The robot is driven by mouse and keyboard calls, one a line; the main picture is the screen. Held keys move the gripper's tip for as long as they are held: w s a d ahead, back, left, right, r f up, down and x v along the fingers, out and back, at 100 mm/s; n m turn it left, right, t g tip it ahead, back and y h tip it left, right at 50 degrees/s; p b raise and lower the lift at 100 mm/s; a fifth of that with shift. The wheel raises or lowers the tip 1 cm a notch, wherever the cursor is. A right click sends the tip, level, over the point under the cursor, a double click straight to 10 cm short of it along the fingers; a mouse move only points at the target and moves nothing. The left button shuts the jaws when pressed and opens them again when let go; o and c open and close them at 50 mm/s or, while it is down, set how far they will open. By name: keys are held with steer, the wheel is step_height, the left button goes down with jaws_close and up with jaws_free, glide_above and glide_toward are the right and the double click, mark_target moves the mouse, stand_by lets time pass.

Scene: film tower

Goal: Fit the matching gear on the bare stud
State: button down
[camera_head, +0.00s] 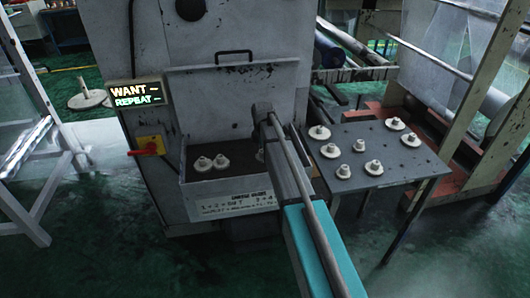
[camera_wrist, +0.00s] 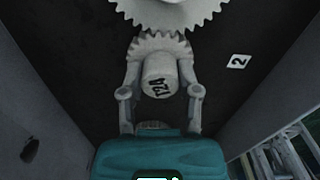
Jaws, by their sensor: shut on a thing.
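In the wrist view my gripper (camera_wrist: 160,88) is shut on the hub of a pale gear (camera_wrist: 158,78) marked T24, with its teeth showing behind the hub. A larger pale gear (camera_wrist: 172,10) is just beyond it at the top edge; whether their teeth touch is unclear. In the head view two pale gears (camera_head: 202,164) (camera_head: 220,161) sit in the open machine box (camera_head: 225,183), and a third pale piece (camera_head: 260,155) is partly hidden by my arm. My gripper is hidden there behind the arm. No bare stud can be made out; it may be covered.
A dark table (camera_head: 410,168) at the right holds several pale gears. A lit sign (camera_head: 136,93) reads WANT REPEAT. A raised lid (camera_head: 215,100) stands behind the box. A label (camera_wrist: 238,61) with a 2 lies right of the held gear. Box walls are close on both sides.

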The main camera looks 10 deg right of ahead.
steer(key=shift+f, duration=0.1)
steer(key=shift+c, duration=1.2)
jaws_free()
